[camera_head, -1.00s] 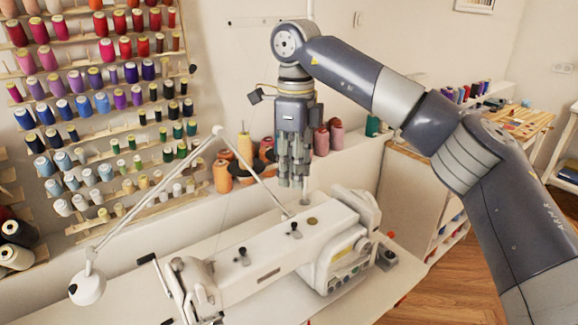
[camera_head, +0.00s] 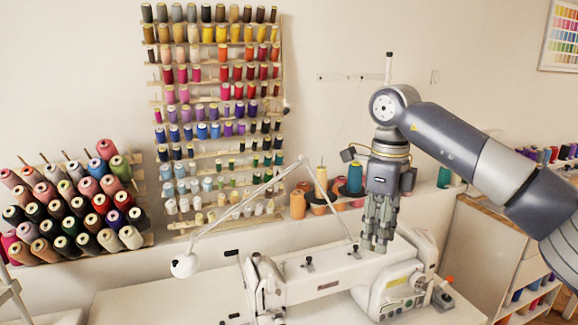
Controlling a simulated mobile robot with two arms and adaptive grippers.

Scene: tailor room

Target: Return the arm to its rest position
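My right arm comes in from the right side and bends down at the wrist. My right gripper (camera_head: 378,238) points downward above the right part of the white sewing machine (camera_head: 325,283). Its fingers hang close together, and nothing shows between them, but I cannot tell whether they are fully shut. My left gripper and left arm are not in view.
The sewing machine stands on a white table (camera_head: 170,300) with a lamp (camera_head: 184,266) on a thin arm. A rack of thread spools (camera_head: 215,100) hangs on the wall. Large cones (camera_head: 75,205) sit at left. A wooden cabinet (camera_head: 475,250) stands at right.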

